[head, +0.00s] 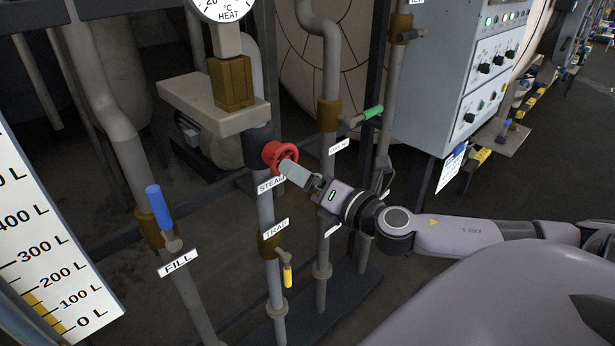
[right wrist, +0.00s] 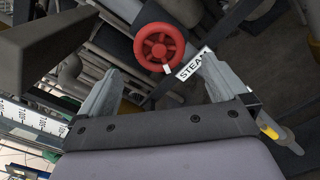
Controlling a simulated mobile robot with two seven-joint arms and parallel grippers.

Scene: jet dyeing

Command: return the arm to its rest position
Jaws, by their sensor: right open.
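My right arm reaches in from the right in the head view. Its gripper (head: 292,176) is just in front of the red steam handwheel (head: 279,156). In the right wrist view the two fingers of the right gripper (right wrist: 160,88) stand wide apart with nothing between them. The red handwheel (right wrist: 159,47) shows beyond the fingertips, apart from them, next to the label reading STEAM (right wrist: 194,64). My left gripper is in neither view.
Around the handwheel are pipes with a blue FILL handle (head: 158,206), a yellow TRAP handle (head: 288,276) and a green handle (head: 372,112). A level scale (head: 50,250) stands at the left. A grey control cabinet (head: 455,75) stands at the upper right. Dark floor lies behind.

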